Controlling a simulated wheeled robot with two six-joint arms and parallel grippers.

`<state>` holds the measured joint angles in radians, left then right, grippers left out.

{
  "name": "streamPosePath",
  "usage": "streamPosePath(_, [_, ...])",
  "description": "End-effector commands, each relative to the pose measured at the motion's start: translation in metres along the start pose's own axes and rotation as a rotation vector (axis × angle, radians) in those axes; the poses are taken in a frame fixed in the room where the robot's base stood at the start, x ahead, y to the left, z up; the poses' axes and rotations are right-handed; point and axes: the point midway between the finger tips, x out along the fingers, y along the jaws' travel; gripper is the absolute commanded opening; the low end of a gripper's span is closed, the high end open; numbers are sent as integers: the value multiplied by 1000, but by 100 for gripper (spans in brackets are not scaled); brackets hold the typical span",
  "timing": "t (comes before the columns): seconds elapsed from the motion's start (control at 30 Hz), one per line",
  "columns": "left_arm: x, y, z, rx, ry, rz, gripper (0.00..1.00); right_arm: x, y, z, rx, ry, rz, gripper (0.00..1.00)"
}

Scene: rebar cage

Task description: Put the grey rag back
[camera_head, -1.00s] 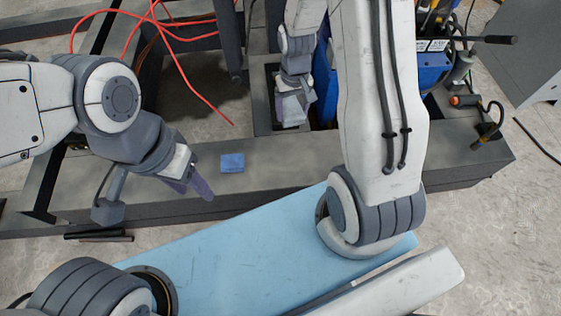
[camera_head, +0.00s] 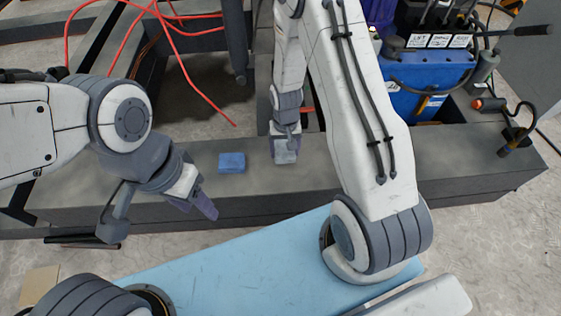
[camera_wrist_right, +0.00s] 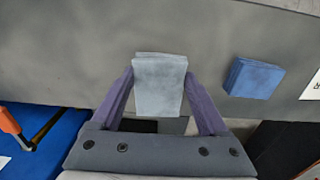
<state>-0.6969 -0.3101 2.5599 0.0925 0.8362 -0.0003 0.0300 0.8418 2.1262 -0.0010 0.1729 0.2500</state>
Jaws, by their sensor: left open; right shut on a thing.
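The grey rag (camera_wrist_right: 159,85) is a folded, pale grey cloth held between the two purple fingers of my right gripper (camera_wrist_right: 160,95) in the right wrist view. In the head view the right gripper (camera_head: 285,150) is over the dark beam, and the rag (camera_head: 285,157) shows just below it. I cannot tell whether the rag touches the beam. My left gripper (camera_head: 205,205) is open and empty, in front of the beam's near edge at the left.
A folded blue rag (camera_head: 232,162) lies on the dark beam (camera_head: 440,160), left of my right gripper. A blue machine (camera_head: 425,80) with levers stands at the back right. Red cables (camera_head: 195,85) hang at the back left. A black-handled tool (camera_head: 517,140) is at the beam's right end.

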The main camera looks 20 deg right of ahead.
Motion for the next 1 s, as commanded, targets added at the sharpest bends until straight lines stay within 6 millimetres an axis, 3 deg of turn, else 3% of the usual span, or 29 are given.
streamPosePath(0.23, [10,-1,0,0,0,0,50,15,-13,-1,1,-1,0,33])
streamPosePath(0.47, [28,-2,2,0,0,0,50,48,-12,-1,1,-1,0,33])
streamPosePath(0.87, [28,-2,2,0,0,0,50,51,-12,-1,1,0,0,33])
streamPosePath(0.9, [27,-2,2,0,0,0,50,50,-12,-2,1,0,0,93])
streamPosePath(0.93, [27,-2,2,0,0,0,50,50,-12,-2,1,0,0,100])
streamPosePath(1.0, [27,-2,2,0,0,0,50,50,-12,-2,1,0,0,100])
